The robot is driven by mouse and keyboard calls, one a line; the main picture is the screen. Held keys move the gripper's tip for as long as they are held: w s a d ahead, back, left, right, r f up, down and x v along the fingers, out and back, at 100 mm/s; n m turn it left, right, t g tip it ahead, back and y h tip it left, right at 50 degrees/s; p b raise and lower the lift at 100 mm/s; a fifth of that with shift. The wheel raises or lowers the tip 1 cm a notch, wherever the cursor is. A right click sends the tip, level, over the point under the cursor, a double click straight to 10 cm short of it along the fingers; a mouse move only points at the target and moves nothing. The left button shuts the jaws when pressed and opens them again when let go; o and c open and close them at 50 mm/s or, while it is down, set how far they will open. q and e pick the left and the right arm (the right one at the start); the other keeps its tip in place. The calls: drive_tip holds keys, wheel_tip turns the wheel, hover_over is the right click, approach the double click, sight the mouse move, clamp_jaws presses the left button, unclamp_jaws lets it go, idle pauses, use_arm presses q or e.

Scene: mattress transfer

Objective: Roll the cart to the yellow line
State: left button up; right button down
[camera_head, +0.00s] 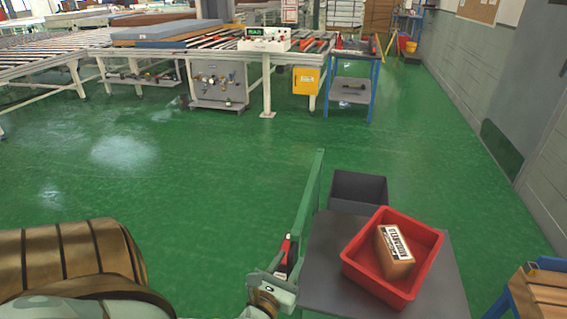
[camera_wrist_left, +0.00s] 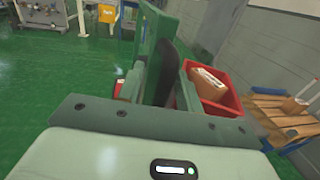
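The cart (camera_head: 318,275) shows as a dark grey top at the lower right of the head view. On it sits a red bin (camera_head: 435,262) holding a cardboard box (camera_head: 396,250) with a black-and-white label; the red bin also shows in the left wrist view (camera_wrist_left: 217,108). My left gripper (camera_head: 287,265) is at the cart's left edge, where a long green plate (camera_head: 309,205) rises and a small red part shows. Green plates fill the middle of the left wrist view, so its grip is unclear. My right gripper is out of view. No yellow floor line can be made out.
A dark grey bin (camera_head: 358,187) is just beyond the red bin. A wooden-topped stand (camera_head: 545,290) with blue legs is at the right, near the grey wall (camera_head: 470,75). Roller conveyors (camera_head: 60,62) and a blue-framed cart (camera_head: 350,98) stand ahead. Open green floor (camera_head: 190,210) lies between.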

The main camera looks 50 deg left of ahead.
use_arm(q)
drive_tip(key=p+v, duration=0.1)
drive_tip(key=v, duration=1.5)
drive_tip(key=shift+s, duration=0.2)
